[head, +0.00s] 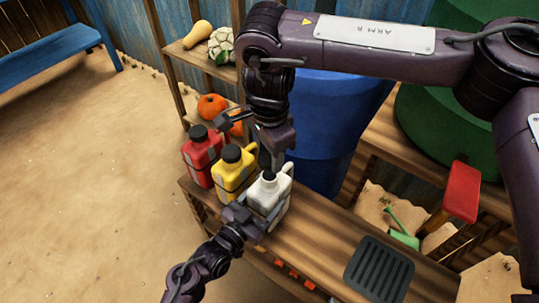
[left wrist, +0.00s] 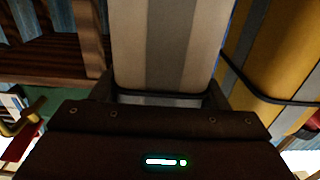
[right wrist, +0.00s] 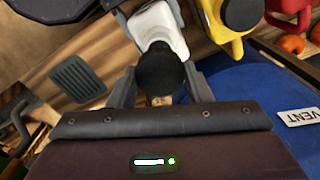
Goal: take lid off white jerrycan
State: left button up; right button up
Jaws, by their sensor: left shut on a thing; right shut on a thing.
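The white jerrycan (head: 268,193) stands upright on the wooden bench, nearest the dark mat in a row with two other cans. My left gripper (head: 248,217) is shut on its body from the near side; in the left wrist view the pale body (left wrist: 168,45) fills the space between the fingers. My right gripper (head: 271,165) comes from above and is shut on the dark lid (right wrist: 160,70), which sits at the can's top in the right wrist view. In the head view the lid is mostly hidden by the right gripper. I cannot tell whether the lid is loose.
A yellow jerrycan (head: 233,174) and a red jerrycan (head: 201,155) stand close beside the white one. A blue barrel (head: 322,130) is behind. A dark ribbed mat (head: 379,269) lies on the bench (head: 310,247), with bare wood between it and the white can.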

pick_arm(q)
jog(key=o, duration=2)
jog(key=shift+c, duration=0.2)
